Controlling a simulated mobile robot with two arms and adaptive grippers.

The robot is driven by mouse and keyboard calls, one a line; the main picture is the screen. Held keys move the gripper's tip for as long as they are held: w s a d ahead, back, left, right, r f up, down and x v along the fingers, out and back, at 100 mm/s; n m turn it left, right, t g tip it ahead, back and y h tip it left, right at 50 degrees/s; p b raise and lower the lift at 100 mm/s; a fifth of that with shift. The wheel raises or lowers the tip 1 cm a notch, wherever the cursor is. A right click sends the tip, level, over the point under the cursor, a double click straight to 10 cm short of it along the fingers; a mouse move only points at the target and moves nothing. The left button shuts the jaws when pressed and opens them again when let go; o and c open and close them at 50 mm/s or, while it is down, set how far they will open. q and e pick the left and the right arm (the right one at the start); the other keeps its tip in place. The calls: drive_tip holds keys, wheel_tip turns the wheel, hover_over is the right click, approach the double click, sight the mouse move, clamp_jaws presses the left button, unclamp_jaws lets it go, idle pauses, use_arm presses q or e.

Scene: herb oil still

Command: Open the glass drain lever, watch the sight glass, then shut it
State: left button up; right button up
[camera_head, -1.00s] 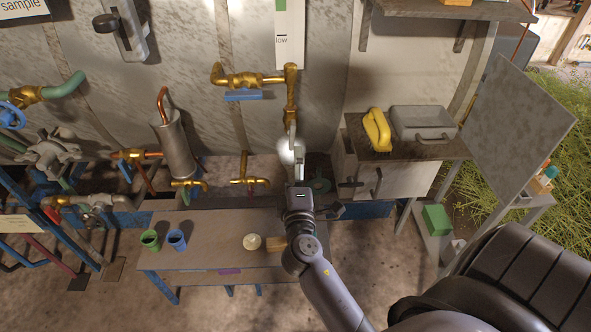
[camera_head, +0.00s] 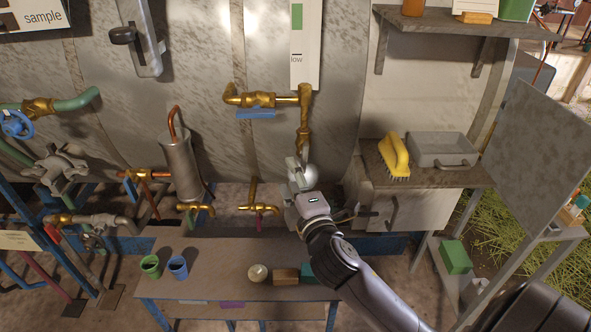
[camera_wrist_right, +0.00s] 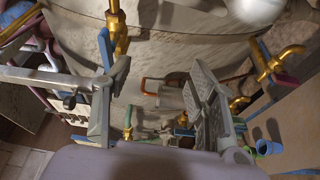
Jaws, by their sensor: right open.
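The sight glass strip (camera_head: 297,45), with a green mark and the word "low", stands on the tank at top middle. Below it a brass valve (camera_head: 285,99) carries a blue lever (camera_head: 257,113) lying level under its pipe. A brass pipe (camera_head: 303,128) drops from its right end. My right gripper (camera_head: 299,165) is just below that pipe's lower end, right of and lower than the blue lever. In the right wrist view its two fingers (camera_wrist_right: 155,95) are wide apart with nothing between them. Whether it touches the pipe cannot be told. My left gripper is out of view.
Lower brass taps (camera_head: 258,208) stick out beneath the tank. A low table (camera_head: 215,285) holds a green cup (camera_head: 151,266), a blue cup (camera_head: 177,267) and blocks. A yellow brush (camera_head: 394,157) and a grey box (camera_head: 441,150) rest on the right counter.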

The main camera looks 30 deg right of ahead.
sight(304, 158)
drive_tip(key=p+x, duration=0.1)
drive_tip(key=x, duration=0.8)
drive_tip(key=shift+w, duration=0.1)
drive_tip(key=c, duration=0.8)
drive_tip(key=shift+w+d, duration=0.2)
drive_tip(key=shift+d, duration=0.15)
drive_tip(key=shift+c, duration=0.7)
drive_tip(key=shift+s+d+f+p, duration=0.1)
drive_tip(key=shift+s+d+p, duration=0.1)
drive_tip(key=shift+s+d, duration=0.25)
drive_tip(key=shift+s+d+f+p, duration=0.1)
drive_tip(key=shift+s+d+p, duration=0.1)
drive_tip(key=shift+d, duration=0.3)
clamp_jaws()
drive_tip(key=shift+s+d, duration=0.3)
drive_tip(key=shift+d, duration=0.2)
drive_tip(key=shift+d, duration=0.1)
